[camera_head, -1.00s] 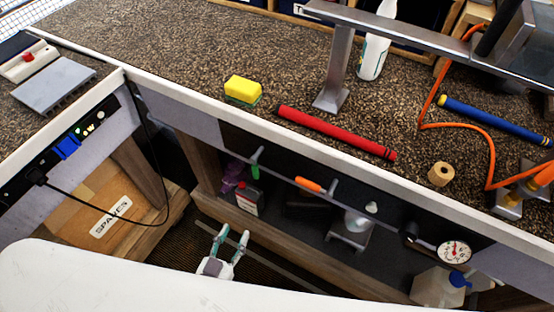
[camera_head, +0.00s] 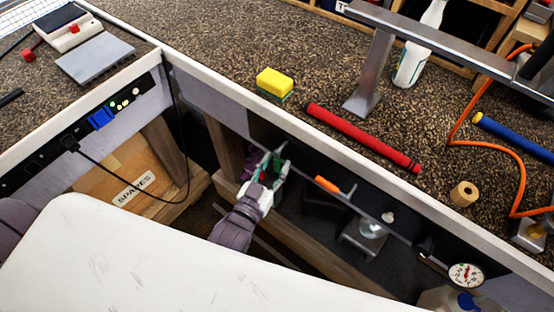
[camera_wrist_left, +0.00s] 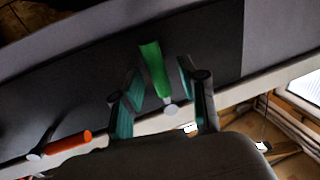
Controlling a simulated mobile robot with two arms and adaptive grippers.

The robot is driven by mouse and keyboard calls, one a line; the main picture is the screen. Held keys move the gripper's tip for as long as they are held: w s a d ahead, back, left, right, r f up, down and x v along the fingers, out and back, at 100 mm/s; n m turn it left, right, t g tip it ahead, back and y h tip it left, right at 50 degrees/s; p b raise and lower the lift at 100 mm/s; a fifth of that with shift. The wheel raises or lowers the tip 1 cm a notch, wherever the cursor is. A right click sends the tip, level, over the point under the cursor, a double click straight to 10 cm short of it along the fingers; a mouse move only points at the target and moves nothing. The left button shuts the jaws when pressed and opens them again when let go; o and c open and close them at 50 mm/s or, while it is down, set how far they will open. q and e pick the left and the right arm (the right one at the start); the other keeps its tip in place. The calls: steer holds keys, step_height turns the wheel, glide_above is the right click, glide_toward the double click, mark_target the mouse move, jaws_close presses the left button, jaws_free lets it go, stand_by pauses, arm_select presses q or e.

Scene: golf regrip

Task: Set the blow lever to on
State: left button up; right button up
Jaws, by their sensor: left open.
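A lever with a green handle (camera_wrist_left: 154,68) is mounted on the dark panel under the bench front. A lever with an orange handle (camera_head: 327,184) is on the same panel, to the right in the head view; it also shows at lower left in the left wrist view (camera_wrist_left: 70,143). No label shows which one is the blow lever. My left gripper (camera_head: 274,165) is open at the green lever. In the left wrist view its fingers (camera_wrist_left: 158,76) stand on either side of the green handle, with visible gaps. In the head view the gripper mostly hides this lever. My right gripper is out of view.
The bench front edge (camera_head: 290,128) runs just above the levers. A pressure gauge (camera_head: 465,275) is at lower right. A red grip (camera_head: 362,138), a yellow sponge (camera_head: 275,83) and a metal stand (camera_head: 369,80) are on the bench top. A shelf lies below the panel.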

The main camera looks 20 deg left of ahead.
arm_select(q)
steer(key=shift+w+d, duration=0.1)
steer(key=shift+w, duration=0.55)
jaws_close()
